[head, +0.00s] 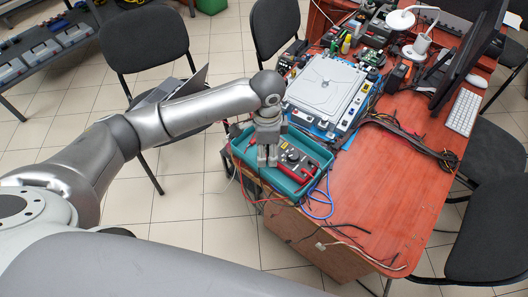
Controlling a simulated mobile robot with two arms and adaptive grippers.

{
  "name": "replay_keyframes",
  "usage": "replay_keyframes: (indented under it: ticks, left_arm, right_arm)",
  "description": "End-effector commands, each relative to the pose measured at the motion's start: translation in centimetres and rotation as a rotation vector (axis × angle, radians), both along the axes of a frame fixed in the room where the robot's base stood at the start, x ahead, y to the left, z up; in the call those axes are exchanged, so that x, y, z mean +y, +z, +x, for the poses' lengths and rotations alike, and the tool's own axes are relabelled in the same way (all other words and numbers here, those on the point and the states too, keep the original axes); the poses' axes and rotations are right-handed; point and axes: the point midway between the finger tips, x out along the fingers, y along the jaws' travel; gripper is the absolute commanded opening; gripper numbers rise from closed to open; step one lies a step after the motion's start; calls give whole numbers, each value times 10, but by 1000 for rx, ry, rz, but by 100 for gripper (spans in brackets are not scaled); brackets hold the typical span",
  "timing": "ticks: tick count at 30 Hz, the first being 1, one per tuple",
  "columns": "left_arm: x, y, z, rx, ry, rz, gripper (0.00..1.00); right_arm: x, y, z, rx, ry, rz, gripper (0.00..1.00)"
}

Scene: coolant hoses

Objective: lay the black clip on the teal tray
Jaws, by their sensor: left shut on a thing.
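The teal tray (242,151) sits at the near left corner of the wooden table, with a dark multimeter (293,156) and red test leads in it. My left gripper (267,161) points down over the tray's left part, its fingers close together. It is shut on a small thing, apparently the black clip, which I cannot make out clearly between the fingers. I cannot tell whether the fingertips or the clip touch the tray floor. My right gripper is not in view.
A grey-white panelled unit (327,85) stands behind the tray. Blue, red and black cables hang around the tray's front and the table edge. Black cables (405,130) cross the table to the right. The table's right front surface (385,200) is mostly clear. Black chairs stand around.

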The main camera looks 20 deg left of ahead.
Motion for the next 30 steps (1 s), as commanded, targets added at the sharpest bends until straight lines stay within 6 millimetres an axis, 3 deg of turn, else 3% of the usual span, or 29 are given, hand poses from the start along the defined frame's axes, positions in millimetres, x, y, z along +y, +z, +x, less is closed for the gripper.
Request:
replay_keyframes:
  ticks: [10, 16, 30]
  left_arm:
    - [13, -23, 14, 0, 1, 1, 37]
    - [12, -50, 13, 0, -1, 0, 37]
    - [12, -58, 13, 0, -1, 0, 37]
  right_arm:
    - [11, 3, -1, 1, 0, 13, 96]
    - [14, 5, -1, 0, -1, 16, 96]
    - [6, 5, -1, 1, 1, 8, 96]
